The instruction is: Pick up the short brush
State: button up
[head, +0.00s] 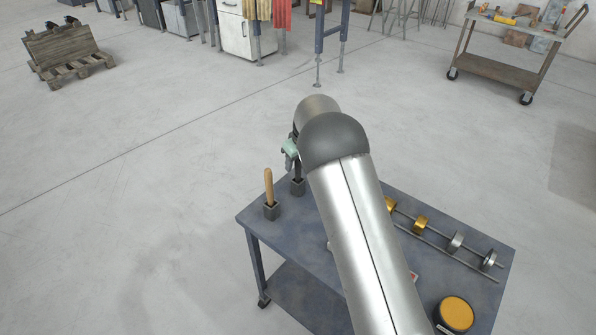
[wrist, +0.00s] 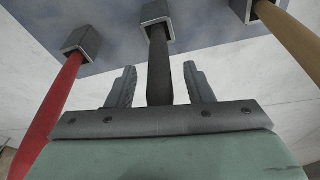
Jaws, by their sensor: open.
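Three handles stand in square grey holders in the wrist view: a red handle (wrist: 60,95) at left, a dark handle (wrist: 159,60) in the middle and a light wooden handle (wrist: 292,38) at right. No bristles show, so I cannot tell which is the short brush. My gripper (wrist: 162,78) is open, with the dark handle appearing between its two fingers and gaps on both sides. In the head view, my gripper (head: 290,153) is mostly hidden by my arm, above the middle holder (head: 298,187). The wooden handle (head: 268,186) stands left of it. The red handle is hidden there.
The holders stand at the far left end of a blue-grey table (head: 318,268). A rod with gold and silver rings (head: 455,241) lies along its right side. A round can with a yellow top (head: 456,313) is at the front right. My arm covers the table's middle.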

grip_shut()
